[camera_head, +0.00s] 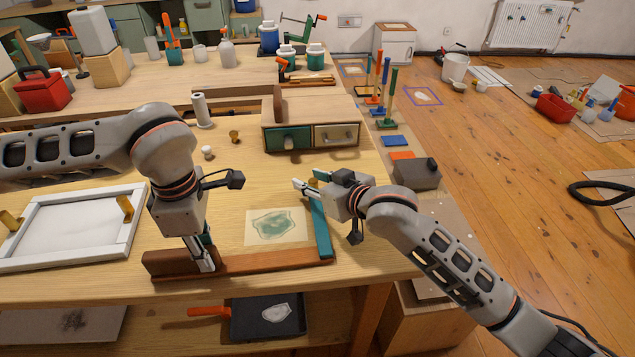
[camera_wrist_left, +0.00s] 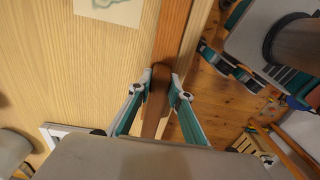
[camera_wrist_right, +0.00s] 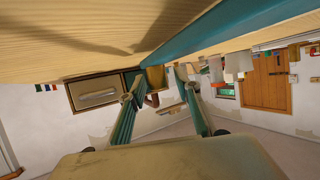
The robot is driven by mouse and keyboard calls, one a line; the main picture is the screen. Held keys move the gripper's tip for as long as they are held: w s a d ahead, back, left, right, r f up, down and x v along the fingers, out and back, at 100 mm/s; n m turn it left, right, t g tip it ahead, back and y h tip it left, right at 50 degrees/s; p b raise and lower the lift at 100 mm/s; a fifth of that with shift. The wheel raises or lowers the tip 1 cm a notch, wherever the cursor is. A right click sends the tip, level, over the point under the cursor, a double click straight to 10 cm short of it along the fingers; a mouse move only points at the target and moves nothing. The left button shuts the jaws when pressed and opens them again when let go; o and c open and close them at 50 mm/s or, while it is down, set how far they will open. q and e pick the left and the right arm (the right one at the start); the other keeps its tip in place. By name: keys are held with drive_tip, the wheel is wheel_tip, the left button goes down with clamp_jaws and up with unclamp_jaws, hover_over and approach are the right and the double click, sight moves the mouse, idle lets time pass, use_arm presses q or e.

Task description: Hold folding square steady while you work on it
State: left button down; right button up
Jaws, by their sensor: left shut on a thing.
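The folding square lies opened in an L on the workbench. Its brown wooden arm (camera_head: 265,264) runs along the front edge and its teal arm (camera_head: 320,228) runs back from the right end. My left gripper (camera_head: 203,258) is shut on the brown arm near its left end; the left wrist view shows both fingers (camera_wrist_left: 161,82) touching its sides. My right gripper (camera_head: 308,184) is at the far end of the teal arm. In the right wrist view its fingers (camera_wrist_right: 155,88) are apart with nothing held, and the teal arm (camera_wrist_right: 230,30) passes above them.
A paper with a green patch (camera_head: 275,227) lies inside the L. A white frame (camera_head: 75,262) lies at left. The bench ends just right of the square.

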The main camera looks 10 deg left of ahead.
drive_tip(key=v, duration=1.2)
drive_tip(key=shift+f, duration=0.1)
use_arm(q)
drive_tip(key=c, duration=1.8)
unclamp_jaws()
drive_tip(key=shift+o, duration=0.2)
